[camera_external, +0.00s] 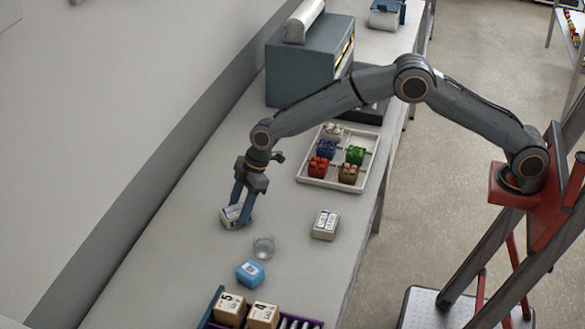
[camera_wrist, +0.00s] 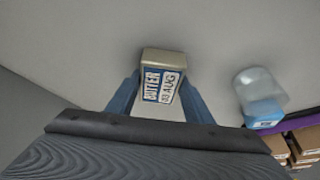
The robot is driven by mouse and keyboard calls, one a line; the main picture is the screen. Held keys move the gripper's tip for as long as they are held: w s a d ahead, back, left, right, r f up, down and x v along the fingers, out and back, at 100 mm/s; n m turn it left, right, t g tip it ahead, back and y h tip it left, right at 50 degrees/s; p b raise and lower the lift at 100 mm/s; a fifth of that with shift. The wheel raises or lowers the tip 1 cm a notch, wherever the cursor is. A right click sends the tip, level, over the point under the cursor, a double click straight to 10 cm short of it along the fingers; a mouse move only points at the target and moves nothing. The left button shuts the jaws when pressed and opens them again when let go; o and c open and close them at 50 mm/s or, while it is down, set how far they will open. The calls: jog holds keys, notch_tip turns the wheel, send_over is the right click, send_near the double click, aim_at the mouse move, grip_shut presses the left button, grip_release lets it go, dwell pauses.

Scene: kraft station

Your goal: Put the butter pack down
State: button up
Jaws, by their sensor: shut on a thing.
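My gripper (camera_external: 238,211) is shut on a butter pack (camera_external: 230,216), a small cream block with a blue-and-white label. The pack is tilted between the two blue fingers, at or just above the counter; I cannot tell if it touches. In the wrist view the butter pack (camera_wrist: 163,75) sits between the fingertips, its label reading "BUTTER" and "03 AUG". A second, similar labelled pack (camera_external: 325,224) lies on the counter to the right, apart from my gripper.
A clear glass (camera_external: 263,247) and a blue box (camera_external: 250,273) stand near my gripper. A white tray (camera_external: 313,181) of coloured blocks is at the upper right. A rack with numbered boxes (camera_external: 229,309) is at the front. The counter left of my gripper is bare.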

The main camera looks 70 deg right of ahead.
jog(key=shift+f, duration=0.1)
jog(key=o, duration=1.2)
jog(key=shift+r, duration=0.35)
jog(key=b+v, duration=0.3)
jog(key=v, duration=0.8)
jog(key=shift+s+d+r+b, duration=0.1)
jog(key=shift+s+r+b, duration=0.05)
jog(key=shift+r+b, duration=0.15)
jog(key=shift+d+f, duration=0.1)
